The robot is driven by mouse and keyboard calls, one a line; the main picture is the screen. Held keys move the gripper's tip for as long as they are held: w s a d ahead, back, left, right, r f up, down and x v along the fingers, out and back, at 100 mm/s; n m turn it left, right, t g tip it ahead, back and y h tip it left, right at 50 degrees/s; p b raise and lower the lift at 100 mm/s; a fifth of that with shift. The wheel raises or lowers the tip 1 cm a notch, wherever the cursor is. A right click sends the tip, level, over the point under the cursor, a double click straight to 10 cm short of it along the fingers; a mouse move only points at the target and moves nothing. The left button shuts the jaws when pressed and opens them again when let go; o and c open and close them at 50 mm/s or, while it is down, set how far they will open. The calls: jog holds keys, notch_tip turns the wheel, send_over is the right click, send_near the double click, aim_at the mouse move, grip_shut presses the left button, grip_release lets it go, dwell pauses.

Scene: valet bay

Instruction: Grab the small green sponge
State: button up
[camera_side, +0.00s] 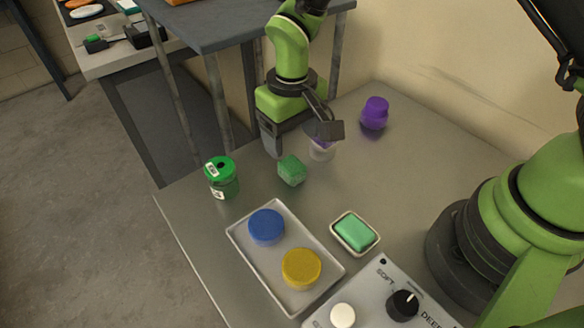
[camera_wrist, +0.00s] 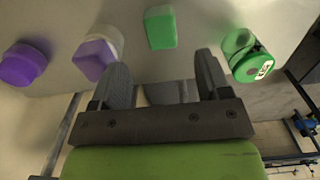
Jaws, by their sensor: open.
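A small green sponge (camera_side: 291,170), a mottled block, sits on the grey table between a green-lidded jar and a white and purple cup. It also shows in the wrist view (camera_wrist: 160,27), at the top middle, beyond my fingertips. My gripper (camera_side: 300,142) is open and empty, behind the sponge and apart from it in the side view. In the wrist view, its two fingers (camera_wrist: 164,72) point toward the sponge, which lies roughly in line with the gap between them. A smoother green block (camera_side: 355,232) lies in a small white dish, closer to the side camera.
The green jar (camera_side: 221,177) stands left of the sponge. The white and purple cup (camera_side: 322,148) is close beside my gripper, with a purple tub (camera_side: 374,113) farther back. A tray (camera_side: 270,277) holds blue and yellow round pieces. A control panel (camera_side: 372,307) is in front.

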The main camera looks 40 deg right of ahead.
aim_at(292, 164)
notch_tip(292, 164, down, 7)
jog(key=shift+s+a+f, duration=0.1)
jog(key=shift+a+f, duration=0.05)
jog(key=shift+f, duration=0.05)
jog(key=c, duration=1)
